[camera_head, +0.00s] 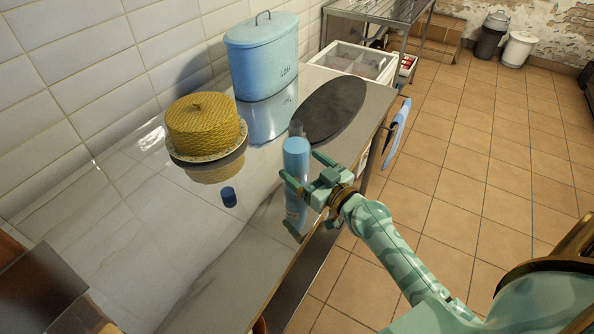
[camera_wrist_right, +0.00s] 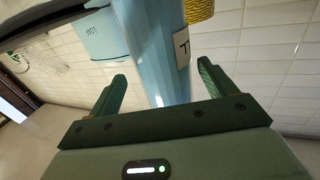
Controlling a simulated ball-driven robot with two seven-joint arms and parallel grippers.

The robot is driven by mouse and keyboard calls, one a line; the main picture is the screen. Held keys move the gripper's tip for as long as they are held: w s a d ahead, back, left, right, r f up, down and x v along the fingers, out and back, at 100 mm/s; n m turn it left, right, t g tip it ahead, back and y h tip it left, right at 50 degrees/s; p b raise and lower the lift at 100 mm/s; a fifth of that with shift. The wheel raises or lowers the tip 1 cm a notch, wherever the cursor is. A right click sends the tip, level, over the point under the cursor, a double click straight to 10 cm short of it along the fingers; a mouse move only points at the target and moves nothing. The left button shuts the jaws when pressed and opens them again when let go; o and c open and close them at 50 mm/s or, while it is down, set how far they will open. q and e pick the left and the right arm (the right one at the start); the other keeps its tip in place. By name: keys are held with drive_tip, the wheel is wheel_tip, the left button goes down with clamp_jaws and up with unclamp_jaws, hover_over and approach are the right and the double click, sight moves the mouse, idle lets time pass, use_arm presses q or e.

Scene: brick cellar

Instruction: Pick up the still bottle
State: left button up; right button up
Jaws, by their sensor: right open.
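The still bottle (camera_head: 296,152), a light blue cylinder, stands upright on the shiny counter near its front edge. In the right wrist view the bottle (camera_wrist_right: 158,45) rises ahead of the palm and shows part of a white label. My right gripper (camera_head: 301,166) is open at the bottle, with one finger to each side of it as seen. In the right wrist view its fingers (camera_wrist_right: 162,74) are spread, and I cannot tell whether either touches the bottle. The gripper hides part of the bottle's lower body. My left gripper is not in view.
A yellow woven dome (camera_head: 203,124) sits on a plate to the left. A blue lidded bin (camera_head: 262,62) and a dark round board (camera_head: 330,108) stand behind. A small dark blue piece (camera_head: 229,197) lies on the counter.

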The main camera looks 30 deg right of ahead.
drive_tip(key=x, duration=0.2)
drive_tip(key=p+x, duration=0.1)
drive_tip(key=x, duration=0.1)
drive_tip(key=shift+a+r, duration=0.2)
drive_tip(key=shift+a, duration=0.15)
drive_tip(key=shift+w+f, duration=0.1)
drive_tip(key=shift+w, duration=0.2)
drive_tip(key=c, duration=1.4)
